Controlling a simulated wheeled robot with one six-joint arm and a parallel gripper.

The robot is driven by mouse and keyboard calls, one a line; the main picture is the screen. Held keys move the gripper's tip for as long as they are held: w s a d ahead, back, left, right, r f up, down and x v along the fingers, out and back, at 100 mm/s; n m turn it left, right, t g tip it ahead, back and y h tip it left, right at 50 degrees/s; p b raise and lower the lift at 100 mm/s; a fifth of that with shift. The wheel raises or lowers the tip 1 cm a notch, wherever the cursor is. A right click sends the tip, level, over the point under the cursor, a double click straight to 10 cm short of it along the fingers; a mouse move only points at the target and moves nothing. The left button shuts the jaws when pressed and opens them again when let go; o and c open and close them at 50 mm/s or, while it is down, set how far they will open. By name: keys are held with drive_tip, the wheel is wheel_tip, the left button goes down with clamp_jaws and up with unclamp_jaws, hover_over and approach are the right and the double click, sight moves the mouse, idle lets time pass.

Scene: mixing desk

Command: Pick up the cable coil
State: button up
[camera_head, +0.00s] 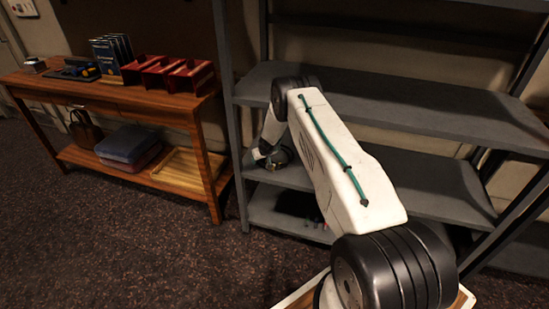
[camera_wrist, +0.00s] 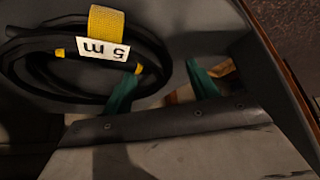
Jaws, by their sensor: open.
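The cable coil (camera_wrist: 40,43) is black, with a yellow strap (camera_wrist: 106,22) and a white tag (camera_wrist: 103,49) reading "5 m" upside down. It lies on a dark surface at the upper left of the wrist view. My gripper (camera_wrist: 162,86) has two green fingers, spread apart with nothing held between them. The left finger is at the coil's lower right edge; the right finger is outside the coil, to its right. I cannot tell whether the left finger touches it.
The grey shelf unit (camera_head: 370,100) has several levels, and its upright posts stand near my arm. An orange-tan thing (camera_wrist: 180,96) shows behind the fingers, partly hidden. A wooden table (camera_head: 110,92) with red holders (camera_head: 168,75) stands at left. The floor (camera_head: 120,245) in front is clear.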

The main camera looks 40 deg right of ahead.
drive_tip(key=shift+w+f, duration=0.35)
drive_tip(key=shift+f, duration=0.2)
clamp_jaws()
drive_tip(key=shift+r, duration=0.15)
